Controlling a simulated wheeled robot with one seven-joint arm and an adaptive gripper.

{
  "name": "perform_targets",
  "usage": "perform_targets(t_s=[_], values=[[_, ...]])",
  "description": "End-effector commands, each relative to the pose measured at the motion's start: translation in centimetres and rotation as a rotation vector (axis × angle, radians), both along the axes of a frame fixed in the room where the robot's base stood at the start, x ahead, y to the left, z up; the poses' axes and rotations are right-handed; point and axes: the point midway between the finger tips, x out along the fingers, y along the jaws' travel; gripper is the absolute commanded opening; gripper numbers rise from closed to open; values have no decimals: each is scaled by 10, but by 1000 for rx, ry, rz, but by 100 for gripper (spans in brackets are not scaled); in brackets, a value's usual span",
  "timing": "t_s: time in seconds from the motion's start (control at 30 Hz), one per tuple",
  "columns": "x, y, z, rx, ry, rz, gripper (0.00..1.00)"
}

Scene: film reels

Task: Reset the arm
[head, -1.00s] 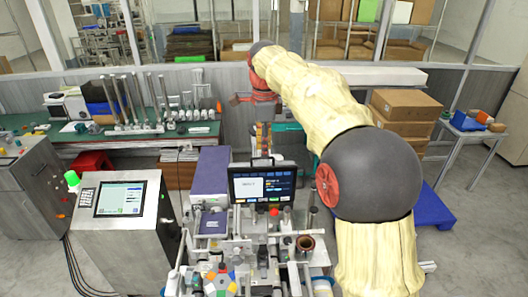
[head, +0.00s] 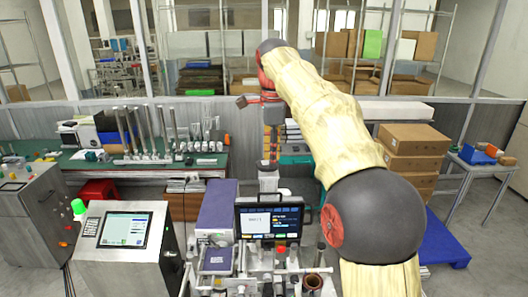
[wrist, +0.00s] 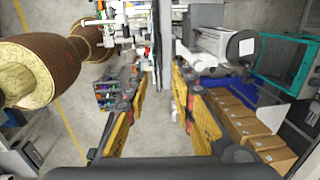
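My arm, in a cream cover with dark joints, reaches forward from the lower right of the head view. My gripper (head: 270,152) hangs downward at its far end, behind the machine's screen (head: 269,219). In the wrist view my gripper (wrist: 161,82) has its yellow and black fingers spread apart. Nothing is held between them; grey floor and part of a machine show through the gap.
A control console (head: 124,243) stands at left. A green-topped bench (head: 60,166) with upright metal posts is behind it. Stacked cardboard boxes (head: 412,140) stand on a blue pallet (head: 447,240) at right. Open floor lies at far right.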

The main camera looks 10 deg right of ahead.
Motion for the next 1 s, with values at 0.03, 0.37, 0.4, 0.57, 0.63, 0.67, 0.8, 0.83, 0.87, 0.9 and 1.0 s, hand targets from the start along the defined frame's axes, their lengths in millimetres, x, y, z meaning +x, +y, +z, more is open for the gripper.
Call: perform_targets(t_s=[0.03,0.37,0.4,0.57,0.63,0.67,0.8,0.83,0.87,0.9,1.0], values=[[-3,0,-3,-1,-4,12,25],[-71,-3,-56,-42,-76,354,25],[-82,-3,-65,-51,-87,407,25],[-126,-4,-105,-93,-130,614,25],[-146,-5,-125,-115,-147,704,25],[-155,-5,-134,-124,-154,743,25],[-195,-6,-179,-175,-187,921,25],[-204,-6,-190,-188,-194,960,25],[-212,-6,-201,-199,-200,999,25],[-224,-7,-215,-217,-209,1048,25],[-252,-7,-255,-262,-228,1174,25]])
